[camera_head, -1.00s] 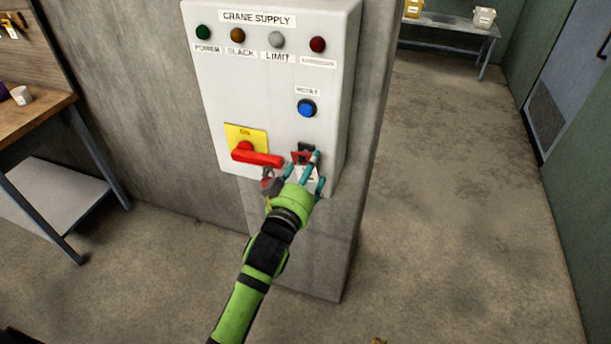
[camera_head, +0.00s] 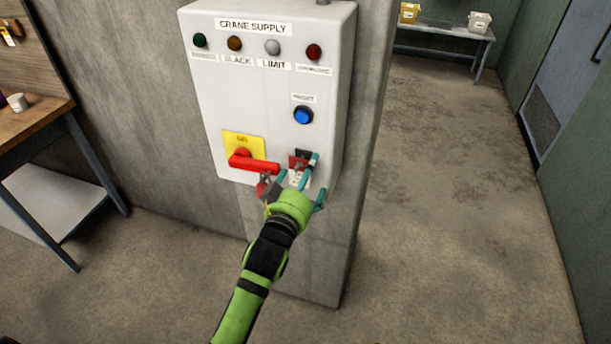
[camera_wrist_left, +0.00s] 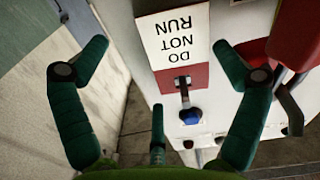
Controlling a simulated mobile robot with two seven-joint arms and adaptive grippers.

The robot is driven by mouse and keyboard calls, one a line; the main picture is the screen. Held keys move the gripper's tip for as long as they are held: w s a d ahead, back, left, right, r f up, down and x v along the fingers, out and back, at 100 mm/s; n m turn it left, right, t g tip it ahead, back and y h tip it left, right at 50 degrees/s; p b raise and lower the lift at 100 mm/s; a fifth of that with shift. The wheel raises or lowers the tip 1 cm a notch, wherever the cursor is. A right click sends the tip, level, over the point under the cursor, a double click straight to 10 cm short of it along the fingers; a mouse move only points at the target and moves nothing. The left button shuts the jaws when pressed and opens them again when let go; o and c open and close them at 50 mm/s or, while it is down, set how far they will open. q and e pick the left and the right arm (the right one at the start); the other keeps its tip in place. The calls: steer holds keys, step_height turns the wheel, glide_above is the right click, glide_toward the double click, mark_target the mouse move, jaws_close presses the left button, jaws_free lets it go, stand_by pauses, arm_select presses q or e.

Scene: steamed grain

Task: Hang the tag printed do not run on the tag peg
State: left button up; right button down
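The tag printed DO NOT RUN (camera_wrist_left: 175,38) is white with a red end and appears upside down in the left wrist view. A dark peg (camera_wrist_left: 183,88) shows at its red end, and the tag appears to hang there. In the head view the tag (camera_head: 299,178) is at the lower right of the panel, partly hidden by fingers. My left gripper (camera_head: 297,177) is right in front of it. In the left wrist view its fingers (camera_wrist_left: 155,72) are spread on both sides of the tag, with visible gaps. My right gripper is not in view.
The grey CRANE SUPPLY panel (camera_head: 265,90) has a red switch handle (camera_head: 254,163) just left of my gripper and a blue button (camera_head: 303,116) above. A red padlock-like item (camera_head: 263,186) hangs below the handle. A workbench (camera_head: 35,118) stands left; open floor lies right.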

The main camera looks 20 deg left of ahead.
arm_select(q)
steer(key=s, duration=1.2)
steer(key=shift+a, duration=0.25)
steer(key=s+d+f+m+g+b, duration=0.1)
steer(key=s+f+g, duration=0.2)
steer(key=f, duration=1)
steer(key=s+f+m+g+h+b, duration=0.1)
steer(key=s+f+g, duration=0.2)
steer(key=f, duration=1)
steer(key=s+d+f+m+g+b, duration=0.1)
steer(key=s+f+g, duration=0.2)
steer(key=f, duration=1.1)
steer(key=s+a+f+g+b, duration=0.1)
steer(key=s+a+f+g, duration=0.1)
steer(key=s+f, duration=0.5)
steer(key=s+a+f+m+g+y+b, duration=0.1)
steer(key=s+a+f+g, duration=0.2)
steer(key=s, duration=0.9)
steer(key=s+a+f+g+b, duration=0.1)
steer(key=s+a+f+g, duration=0.2)
steer(key=s+f, duration=0.6)
steer(key=shift+s+a+f+y, duration=0.25)
steer(key=shift+s+f+y, duration=0.1)
steer(key=shift+f, duration=0.45)
